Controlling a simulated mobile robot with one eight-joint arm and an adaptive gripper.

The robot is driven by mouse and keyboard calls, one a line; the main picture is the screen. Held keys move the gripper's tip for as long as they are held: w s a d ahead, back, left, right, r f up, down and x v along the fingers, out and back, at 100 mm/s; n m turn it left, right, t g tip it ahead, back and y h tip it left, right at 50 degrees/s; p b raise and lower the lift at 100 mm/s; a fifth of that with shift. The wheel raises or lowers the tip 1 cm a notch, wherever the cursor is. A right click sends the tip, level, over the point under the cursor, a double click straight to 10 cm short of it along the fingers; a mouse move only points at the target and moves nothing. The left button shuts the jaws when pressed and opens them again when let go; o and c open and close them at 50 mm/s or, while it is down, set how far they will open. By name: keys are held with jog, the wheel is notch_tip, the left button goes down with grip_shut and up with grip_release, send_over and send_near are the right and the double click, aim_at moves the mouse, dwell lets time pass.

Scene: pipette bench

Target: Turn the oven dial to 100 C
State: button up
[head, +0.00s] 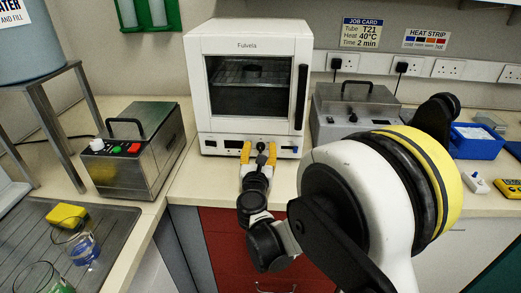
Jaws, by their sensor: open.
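The white oven (202,90), marked Fulvela, stands on the bench at centre with its dark glass door shut. Its control panel runs along the bottom front, with a small display at the left. My gripper (258,153) is in front of this panel, its two yellow fingers apart and pointing at the oven. A small dark knob, seemingly the dial (261,147), shows between the fingertips. I cannot tell whether the fingers touch it. The dial's setting and markings are too small to read, and the gripper partly hides the panel.
A steel water bath (150,160) with a lid stands left of the oven, and another lidded steel unit (340,105) stands close on its right. A blue tray (476,146) lies far right. Glass beakers (80,246) stand front left.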

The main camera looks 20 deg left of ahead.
jog(key=shift+w+a, duration=0.1)
jog(key=shift+w, duration=0.35)
grip_shut()
